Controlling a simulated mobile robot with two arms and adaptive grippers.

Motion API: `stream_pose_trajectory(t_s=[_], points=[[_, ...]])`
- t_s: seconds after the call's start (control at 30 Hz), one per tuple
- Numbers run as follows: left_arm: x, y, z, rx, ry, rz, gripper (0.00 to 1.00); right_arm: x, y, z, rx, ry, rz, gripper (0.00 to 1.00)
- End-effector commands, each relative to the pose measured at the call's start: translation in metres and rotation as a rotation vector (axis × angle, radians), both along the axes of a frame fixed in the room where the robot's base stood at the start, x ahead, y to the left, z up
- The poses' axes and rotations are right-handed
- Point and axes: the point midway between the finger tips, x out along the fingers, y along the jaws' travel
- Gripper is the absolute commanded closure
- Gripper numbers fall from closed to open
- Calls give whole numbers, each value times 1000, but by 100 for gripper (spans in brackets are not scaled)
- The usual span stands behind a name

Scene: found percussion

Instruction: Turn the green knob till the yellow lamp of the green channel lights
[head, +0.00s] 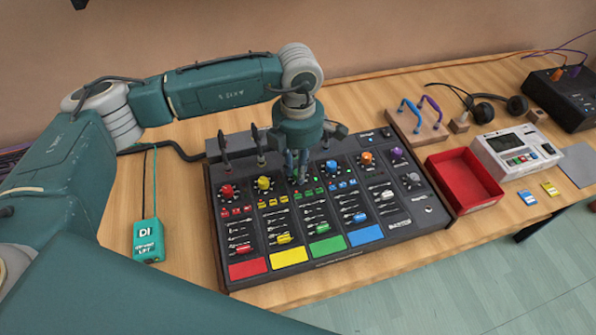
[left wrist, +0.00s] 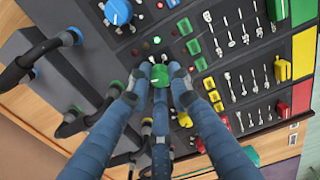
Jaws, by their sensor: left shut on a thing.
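The mixing desk (head: 352,243) stands on the wooden table with red, yellow, green and blue channel strips. My left gripper (head: 298,176) reaches down from above onto the top of the green channel. In the left wrist view, its blue fingers (left wrist: 160,84) are closed around the green knob (left wrist: 160,76). I cannot make out a lit yellow lamp there. My right gripper is not in view.
Red (head: 226,191), yellow (head: 264,183) and blue (head: 331,166) knobs flank the gripper. Black cable plugs (head: 257,138) stand along the desk's back edge. A red tray (head: 465,180) lies to the right, and a teal DI box (head: 148,240) to the left.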

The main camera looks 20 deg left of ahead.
Motion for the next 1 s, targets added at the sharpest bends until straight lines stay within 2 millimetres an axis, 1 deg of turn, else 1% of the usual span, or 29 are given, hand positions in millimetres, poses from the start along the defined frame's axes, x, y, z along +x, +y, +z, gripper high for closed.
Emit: stream_pose_trajectory(t_s=[0.1,0.47,0.5,0.6,0.8,0.87,0.97,1.0], points=[[1,0,1,-1,-3,-15,100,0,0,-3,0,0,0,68],[1,0,2,-1,-3,-19,100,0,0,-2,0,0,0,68],[1,0,2,-1,-3,-19,79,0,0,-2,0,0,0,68],[1,0,2,-1,-3,-18,62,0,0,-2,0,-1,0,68],[1,0,1,0,-1,-18,62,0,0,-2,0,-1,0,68],[1,0,1,0,-1,-18,62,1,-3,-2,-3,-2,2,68],[1,0,6,0,-3,-18,62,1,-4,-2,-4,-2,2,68],[1,0,10,-2,-5,-18,62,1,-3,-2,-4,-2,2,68]])
